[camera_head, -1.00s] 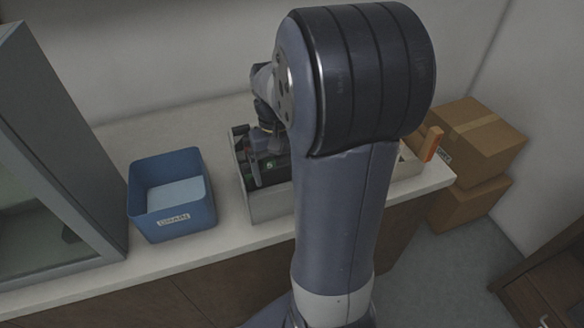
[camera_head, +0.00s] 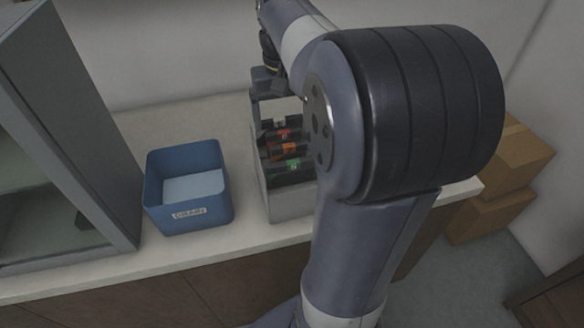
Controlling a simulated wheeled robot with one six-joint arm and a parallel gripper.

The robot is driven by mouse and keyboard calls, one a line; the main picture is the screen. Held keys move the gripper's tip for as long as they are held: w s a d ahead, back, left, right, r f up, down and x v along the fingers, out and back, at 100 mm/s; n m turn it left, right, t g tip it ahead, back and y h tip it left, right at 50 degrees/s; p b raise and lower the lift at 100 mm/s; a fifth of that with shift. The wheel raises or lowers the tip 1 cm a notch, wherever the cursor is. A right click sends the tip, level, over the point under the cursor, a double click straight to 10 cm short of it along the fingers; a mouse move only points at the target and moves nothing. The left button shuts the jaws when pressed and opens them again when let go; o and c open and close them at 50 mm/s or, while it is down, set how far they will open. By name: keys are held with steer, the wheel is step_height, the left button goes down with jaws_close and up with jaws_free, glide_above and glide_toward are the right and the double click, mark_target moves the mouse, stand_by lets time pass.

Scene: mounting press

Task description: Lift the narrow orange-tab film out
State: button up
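A grey open box (camera_head: 290,206) on the counter holds a row of dark films with coloured tabs. The orange-tab film (camera_head: 289,149) lies between a red-tab film (camera_head: 284,134) and a green-tab film (camera_head: 293,165). A pale-tab film (camera_head: 279,123) is behind the red one. The right ends of the films are hidden by my arm, so their widths are hard to compare. My gripper (camera_head: 281,106) is over the back of the box, with its two fingers apart and a bright gap between them. It holds nothing that I can see.
A blue labelled bin (camera_head: 188,219) stands left of the box, with free counter between them. A grey glass-sided cabinet (camera_head: 70,130) stands at far left. Cardboard boxes (camera_head: 490,215) are beyond the counter's right end. My arm covers the box's right part.

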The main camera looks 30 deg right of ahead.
mark_target(289, 152)
steer(key=shift+s+f+b, duration=0.1)
steer(key=shift+f+b, duration=0.25)
steer(key=shift+b, duration=0.1)
steer(key=shift+f, duration=0.1)
steer(key=f, duration=1)
steer(key=shift+s+d+f+b, duration=0.2)
steer(key=shift+s+b, duration=0.1)
steer(key=shift+s, duration=0.1)
steer(key=shift+c, duration=0.3)
steer(key=c, duration=1)
steer(key=shift+r, duration=0.1)
